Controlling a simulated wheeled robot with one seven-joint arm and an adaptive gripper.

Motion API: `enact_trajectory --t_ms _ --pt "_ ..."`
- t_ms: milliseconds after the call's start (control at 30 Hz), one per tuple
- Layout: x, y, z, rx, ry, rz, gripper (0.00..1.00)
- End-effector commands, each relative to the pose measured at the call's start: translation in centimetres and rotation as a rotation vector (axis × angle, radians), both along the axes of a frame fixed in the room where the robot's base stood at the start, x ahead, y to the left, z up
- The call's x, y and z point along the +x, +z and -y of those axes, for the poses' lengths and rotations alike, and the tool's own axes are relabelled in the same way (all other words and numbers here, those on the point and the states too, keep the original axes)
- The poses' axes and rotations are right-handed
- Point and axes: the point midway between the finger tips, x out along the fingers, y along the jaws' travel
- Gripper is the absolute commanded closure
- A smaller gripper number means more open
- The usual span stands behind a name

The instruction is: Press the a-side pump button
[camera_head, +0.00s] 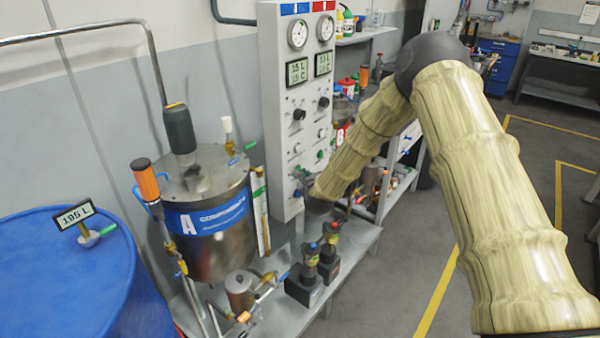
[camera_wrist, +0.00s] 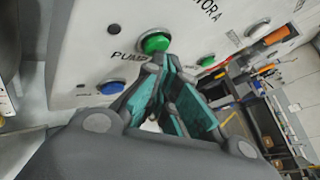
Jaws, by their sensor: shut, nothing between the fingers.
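In the wrist view a round green button (camera_wrist: 155,42) with a pale rim sits on the grey control panel (camera_wrist: 90,60), beside lettering that begins "PUMP". The rest of that label is hidden behind my gripper. My gripper (camera_wrist: 163,62) is shut and empty, its fingertips overlapping the lower right edge of this button. I cannot tell whether they touch it. In the head view the panel (camera_head: 268,120) stands upright with blue and red header strips, and my arm reaches its lower front. My gripper (camera_head: 303,185) is mostly hidden there behind my wrist.
A blue button (camera_wrist: 110,87) sits lower left of my fingertips, and a smaller green button (camera_wrist: 207,61) to the right. The tank marked A (camera_head: 215,240) stands left of the panel. Small pump-like fittings (camera_head: 310,262) stand on the bench below my wrist.

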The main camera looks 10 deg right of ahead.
Motion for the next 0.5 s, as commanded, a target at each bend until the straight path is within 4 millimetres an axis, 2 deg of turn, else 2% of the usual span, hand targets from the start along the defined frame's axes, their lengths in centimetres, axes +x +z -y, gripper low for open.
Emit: enact_trajectory --t_ms 500 --pt "0.39 0.03 -0.29 0.001 0.0 0.0 1.0"
